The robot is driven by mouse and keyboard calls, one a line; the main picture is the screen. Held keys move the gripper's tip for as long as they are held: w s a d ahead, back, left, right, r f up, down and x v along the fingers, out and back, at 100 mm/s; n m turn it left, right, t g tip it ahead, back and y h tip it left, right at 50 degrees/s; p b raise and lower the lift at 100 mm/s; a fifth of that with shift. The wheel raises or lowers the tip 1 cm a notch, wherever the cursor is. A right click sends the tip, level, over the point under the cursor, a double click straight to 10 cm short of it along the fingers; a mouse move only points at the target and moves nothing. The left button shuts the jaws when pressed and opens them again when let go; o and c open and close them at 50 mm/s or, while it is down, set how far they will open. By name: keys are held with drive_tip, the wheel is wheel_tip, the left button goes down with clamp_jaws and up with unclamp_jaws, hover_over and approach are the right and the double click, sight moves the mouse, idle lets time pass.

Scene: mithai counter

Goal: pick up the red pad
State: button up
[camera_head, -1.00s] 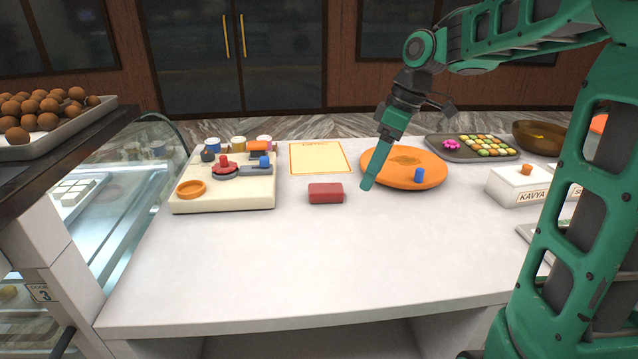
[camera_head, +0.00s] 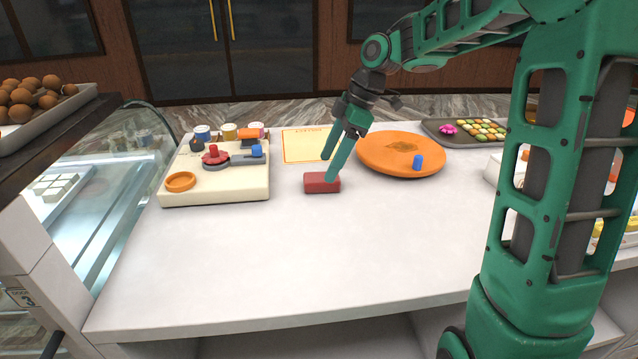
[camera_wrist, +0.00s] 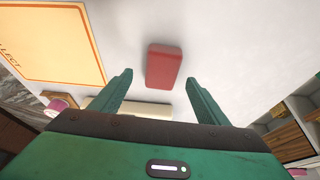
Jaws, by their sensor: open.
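The red pad (camera_head: 317,183) is a small rounded block lying flat on the white counter, between the cream board and the orange plate. My gripper (camera_head: 328,165) is open and empty, its green fingers pointing down at the pad's right and far side. In the head view one fingertip overlaps the pad's right end; I cannot tell whether it touches. In the wrist view the pad (camera_wrist: 163,66) lies ahead of and between the two spread fingertips (camera_wrist: 158,82), apart from both.
The cream board (camera_head: 215,188) with an orange ring and knobs stands left. The orange plate (camera_head: 375,150) with a blue peg (camera_head: 417,162) lies right. A yellow-bordered sheet (camera_head: 300,147) lies behind. A tray of sweets (camera_head: 435,130) is farther back. The front counter is clear.

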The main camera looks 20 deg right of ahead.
sight(324, 173)
drive_tip(key=x, duration=0.3)
drive_tip(key=shift+s+a+f, duration=0.1)
drive_tip(key=shift+a+f, duration=0.1)
drive_tip(key=shift+f, duration=0.1)
drive_tip(key=shift+f, duration=0.3)
idle(0.4)
drive_tip(key=c, duration=1.1)
